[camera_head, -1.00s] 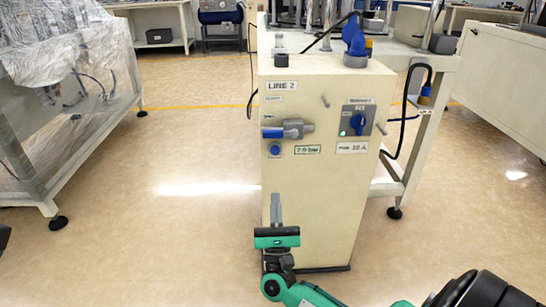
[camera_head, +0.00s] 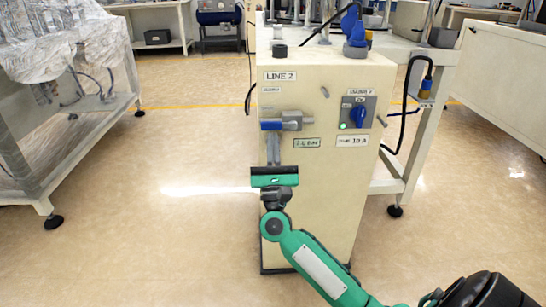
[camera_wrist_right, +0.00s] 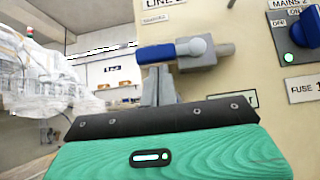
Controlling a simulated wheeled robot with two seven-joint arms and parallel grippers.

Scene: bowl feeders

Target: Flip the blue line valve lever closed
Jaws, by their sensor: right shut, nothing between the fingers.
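The blue valve lever (camera_head: 271,125) lies horizontal on the front of the cream LINE 2 cabinet (camera_head: 312,210), pointing left from its grey valve body (camera_head: 292,119). In the right wrist view the blue lever (camera_wrist_right: 157,53) and grey valve body (camera_wrist_right: 196,52) show just above my fingers. My right gripper (camera_head: 273,138) is shut and empty, pointing up, with its fingertips right below the lever. In the wrist view the shut fingers (camera_wrist_right: 158,76) reach close under the lever; I cannot tell whether they touch it. My left gripper is not in view.
A blue rotary switch (camera_head: 358,116) with a lit green lamp sits to the right of the valve. Pegs stick out of the cabinet front nearby. A plastic-covered bench (camera_head: 75,140) stands left, a white table frame (camera_head: 405,180) right. Floor left of the cabinet is clear.

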